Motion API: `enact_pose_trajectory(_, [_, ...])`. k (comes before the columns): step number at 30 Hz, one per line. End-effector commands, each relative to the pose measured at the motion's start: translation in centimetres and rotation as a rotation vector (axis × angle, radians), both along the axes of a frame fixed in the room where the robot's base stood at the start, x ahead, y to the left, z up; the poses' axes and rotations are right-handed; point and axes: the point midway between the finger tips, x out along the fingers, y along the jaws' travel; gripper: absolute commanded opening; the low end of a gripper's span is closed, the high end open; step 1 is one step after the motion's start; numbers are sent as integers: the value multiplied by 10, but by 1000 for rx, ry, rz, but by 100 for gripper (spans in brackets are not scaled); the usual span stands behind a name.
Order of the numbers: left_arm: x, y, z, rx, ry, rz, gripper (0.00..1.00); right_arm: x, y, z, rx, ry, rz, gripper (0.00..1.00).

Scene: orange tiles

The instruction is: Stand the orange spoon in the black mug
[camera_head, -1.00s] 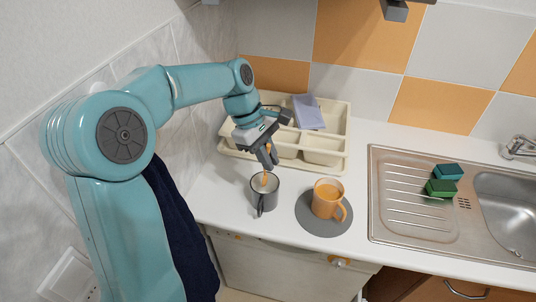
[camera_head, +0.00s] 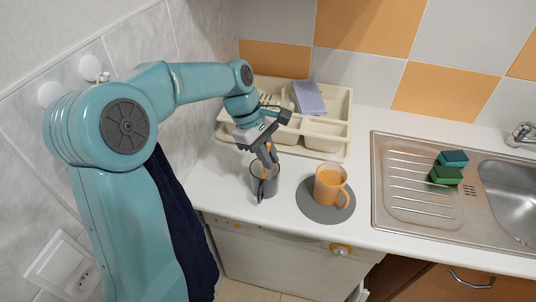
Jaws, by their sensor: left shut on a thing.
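The black mug (camera_head: 264,187) stands upright on the white counter, dark grey in this light. My left gripper (camera_head: 268,161) points down at the mug's mouth and is shut on the orange spoon (camera_head: 266,174). My right gripper is out of view.
An orange mug (camera_head: 329,185) stands on a round grey mat (camera_head: 312,211) close to the right. A cream cutlery tray (camera_head: 337,130) with a lilac cloth (camera_head: 309,97) lies behind. The steel sink (camera_head: 400,205) with green sponges (camera_head: 446,175) is farther right.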

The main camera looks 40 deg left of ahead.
Motion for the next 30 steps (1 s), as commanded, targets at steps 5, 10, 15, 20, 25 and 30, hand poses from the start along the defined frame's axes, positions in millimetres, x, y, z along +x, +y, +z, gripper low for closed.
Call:
enact_pose_trajectory(5, [0, 0, 0, 0, 0, 0, 41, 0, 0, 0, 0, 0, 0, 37])
enact_pose_trajectory(10, [0, 0, 0, 0, 0, 0, 41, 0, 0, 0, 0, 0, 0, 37])
enact_pose_trajectory(15, [0, 2, 6, 1, -3, 1, 41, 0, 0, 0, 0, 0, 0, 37])
enact_pose_trajectory(20, [-4, 13, 33, 2, -5, 2, 41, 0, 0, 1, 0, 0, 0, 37])
enact_pose_trajectory(25, [-10, 29, 77, 3, -6, 3, 41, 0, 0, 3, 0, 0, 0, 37])
enact_pose_trajectory(30, [-16, 43, 117, 2, -4, 2, 41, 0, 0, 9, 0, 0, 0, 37])
